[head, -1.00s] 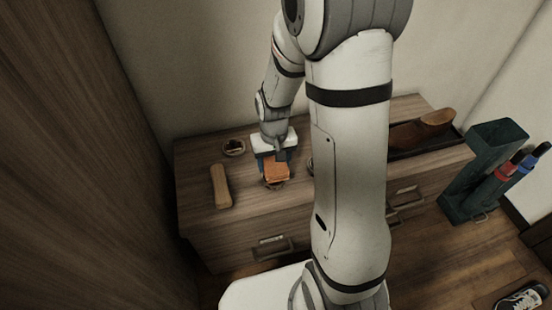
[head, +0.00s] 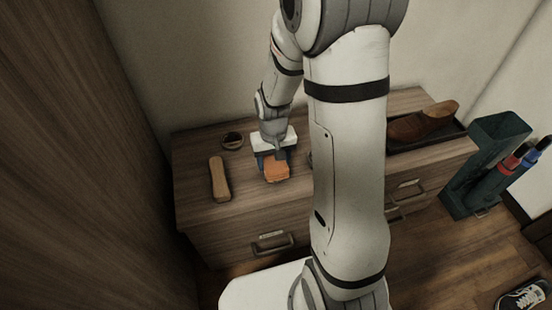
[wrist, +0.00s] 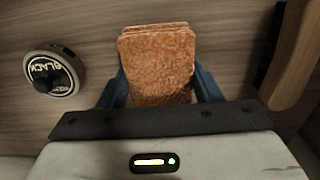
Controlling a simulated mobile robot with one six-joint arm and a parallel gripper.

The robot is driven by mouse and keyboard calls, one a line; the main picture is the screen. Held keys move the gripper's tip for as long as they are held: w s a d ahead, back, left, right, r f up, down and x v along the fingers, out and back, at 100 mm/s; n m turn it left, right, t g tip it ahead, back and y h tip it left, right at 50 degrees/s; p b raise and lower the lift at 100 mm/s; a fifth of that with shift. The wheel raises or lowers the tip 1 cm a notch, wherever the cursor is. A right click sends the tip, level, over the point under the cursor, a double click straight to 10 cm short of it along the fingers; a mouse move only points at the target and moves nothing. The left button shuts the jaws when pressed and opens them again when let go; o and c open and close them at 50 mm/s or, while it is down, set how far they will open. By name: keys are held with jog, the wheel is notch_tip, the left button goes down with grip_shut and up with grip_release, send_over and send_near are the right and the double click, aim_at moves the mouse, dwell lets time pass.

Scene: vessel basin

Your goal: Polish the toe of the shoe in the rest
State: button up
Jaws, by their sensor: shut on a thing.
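My gripper (head: 273,163) is shut on an orange-brown polishing pad (head: 277,172), low over the dresser top. In the wrist view the pad (wrist: 160,65) fills the space between the blue fingers. I cannot tell whether it touches anything below. A brown shoe (head: 422,124) lies in a dark rest (head: 438,139) at the dresser's right end. My arm stands between the pad and the shoe in the head view. The shoe is outside the wrist view.
A wooden brush (head: 219,180) lies left of my gripper. A small round tin (head: 232,141) is behind it. A tin marked BLACK (wrist: 55,78) shows in the wrist view. A green holder (head: 485,170) stands right of the dresser (head: 230,230). A sneaker (head: 523,297) is on the floor.

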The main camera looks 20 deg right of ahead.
aim_at(273, 160)
jog(key=shift+f+b, duration=0.3)
jog(key=shift+f, duration=0.25)
dwell(1.3)
notch_tip(273, 160, up, 7)
jog(key=p, duration=0.6)
jog(key=shift+r, duration=0.1)
dwell(0.5)
jog(key=w+r, duration=0.4)
jog(key=w, duration=0.6)
notch_tip(273, 160, up, 14)
jog(key=s+p, duration=0.2)
jog(key=p, duration=2.3)
jog(key=shift+s+d, duration=0.3)
jog(key=shift+d, duration=0.1)
